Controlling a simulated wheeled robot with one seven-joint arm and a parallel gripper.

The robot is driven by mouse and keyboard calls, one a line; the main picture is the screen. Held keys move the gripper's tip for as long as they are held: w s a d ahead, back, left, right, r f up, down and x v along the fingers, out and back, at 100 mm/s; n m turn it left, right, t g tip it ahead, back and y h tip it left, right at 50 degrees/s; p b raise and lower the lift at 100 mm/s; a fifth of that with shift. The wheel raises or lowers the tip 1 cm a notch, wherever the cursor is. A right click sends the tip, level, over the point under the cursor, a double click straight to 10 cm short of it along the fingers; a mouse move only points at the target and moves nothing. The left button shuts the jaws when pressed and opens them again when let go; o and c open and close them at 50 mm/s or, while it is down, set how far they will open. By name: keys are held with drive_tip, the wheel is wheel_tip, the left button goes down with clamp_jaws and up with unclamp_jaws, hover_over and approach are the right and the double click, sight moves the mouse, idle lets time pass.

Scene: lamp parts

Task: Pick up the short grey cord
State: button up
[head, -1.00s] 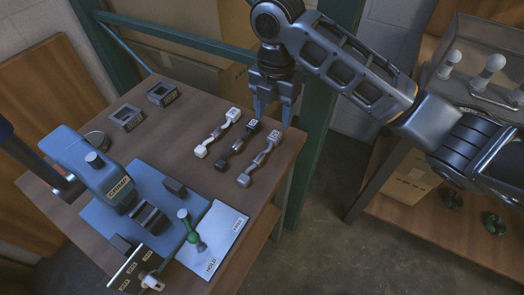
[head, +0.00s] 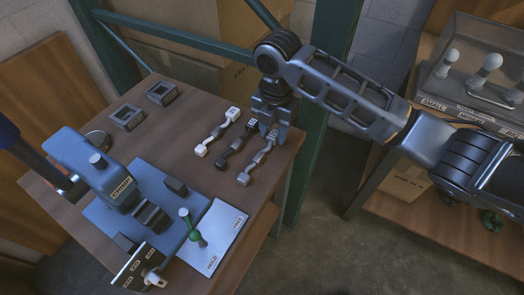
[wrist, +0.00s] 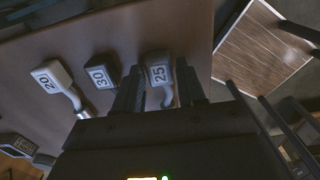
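The grey cord (head: 256,160) lies on the wooden table, rightmost of three cords. Its far end block, marked 25 (wrist: 159,74), shows in the wrist view. My gripper (head: 270,136) is above this end in the head view and partly hides it. In the wrist view my gripper's two dark fingers (wrist: 160,92) stand on either side of the block. They look open, and I cannot tell whether they touch it. The black cord (head: 236,146), marked 30 (wrist: 100,75), lies just to the left. The white cord (head: 216,133), marked 20 (wrist: 48,82), lies beyond it.
A blue machine (head: 95,165) on a blue plate and a white mat (head: 222,232) stand at the near left. Two dark square holders (head: 160,94) sit at the back. The green frame post (head: 318,130) rises close beyond the table's right edge.

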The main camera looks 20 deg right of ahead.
clamp_jaws()
